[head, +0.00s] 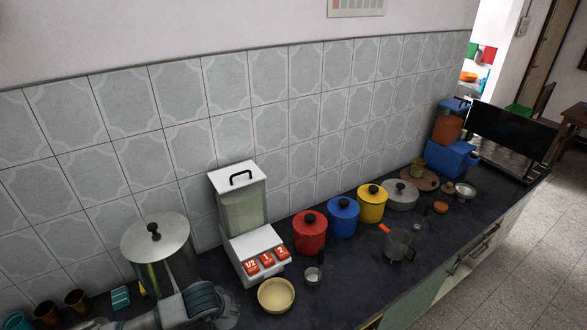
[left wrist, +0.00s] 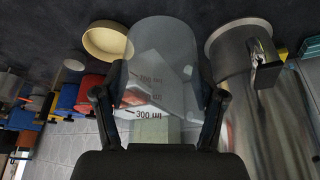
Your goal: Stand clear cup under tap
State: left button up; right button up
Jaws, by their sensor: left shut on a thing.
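The clear cup (left wrist: 160,55) shows large in the left wrist view, see-through, with dark millilitre marks. My left gripper (left wrist: 161,88) is shut on it, one finger on each side. In the head view my left gripper (head: 205,303) is at the bottom, in front of the steel dispenser; the cup cannot be made out there. The lidded steel dispenser (head: 160,262) stands against the tiled wall. Its shiny side also fills the right of the left wrist view (left wrist: 290,120). A tap (left wrist: 265,72) shows there, right of the cup and apart from it in the picture. My right gripper is not in view.
A white grain dispenser (head: 258,243) and a cream bowl (head: 276,295) stand to the right. Red (head: 309,236), blue (head: 342,220) and yellow (head: 372,205) pots line the wall. Brown tumblers (head: 47,312) stand at far left.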

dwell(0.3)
